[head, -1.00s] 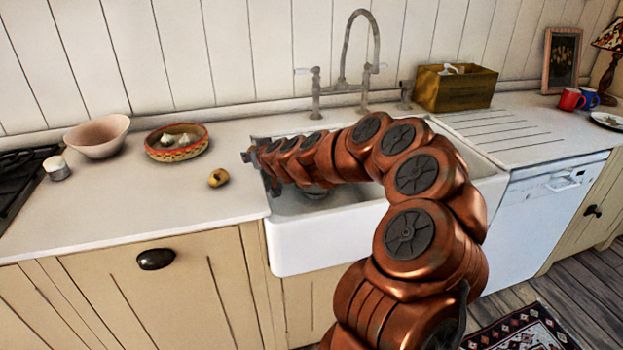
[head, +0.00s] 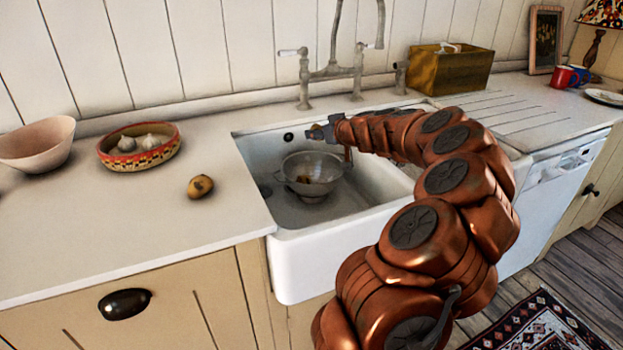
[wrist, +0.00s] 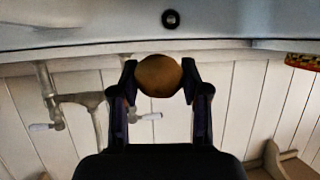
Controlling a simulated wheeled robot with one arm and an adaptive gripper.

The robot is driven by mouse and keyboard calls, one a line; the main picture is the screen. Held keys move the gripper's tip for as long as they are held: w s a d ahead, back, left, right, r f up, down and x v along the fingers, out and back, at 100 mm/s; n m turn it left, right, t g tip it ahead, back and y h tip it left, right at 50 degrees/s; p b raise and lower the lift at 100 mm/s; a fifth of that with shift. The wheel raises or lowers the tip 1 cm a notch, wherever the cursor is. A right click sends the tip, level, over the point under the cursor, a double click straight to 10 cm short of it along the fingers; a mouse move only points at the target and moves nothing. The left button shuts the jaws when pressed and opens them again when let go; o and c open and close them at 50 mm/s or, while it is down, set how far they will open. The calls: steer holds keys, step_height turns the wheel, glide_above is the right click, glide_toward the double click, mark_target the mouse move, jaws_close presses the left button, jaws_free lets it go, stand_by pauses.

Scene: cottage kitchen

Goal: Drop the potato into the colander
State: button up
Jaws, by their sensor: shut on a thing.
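My gripper (head: 318,131) is shut on a round brown potato (wrist: 159,75), which sits between the two fingertips in the wrist view. My gripper is above and behind the colander in the head view, near the back of the sink. Another potato (head: 200,186) lies on the counter left of the sink.
The sink (head: 330,262) has a faucet (head: 331,72) behind it. A patterned bowl (head: 139,162) with garlic and a pale bowl (head: 38,146) stand on the left counter. A wooden box (head: 450,72) stands at the back right. The front left counter is clear.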

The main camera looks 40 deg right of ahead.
steer(key=shift+f+b, duration=0.55)
steer(key=shift+f, duration=2.15)
steer(key=o, duration=1.2)
steer(key=shift+s, duration=0.1)
steer(key=shift+v, duration=5.95)
steer(key=shift+r, duration=0.1)
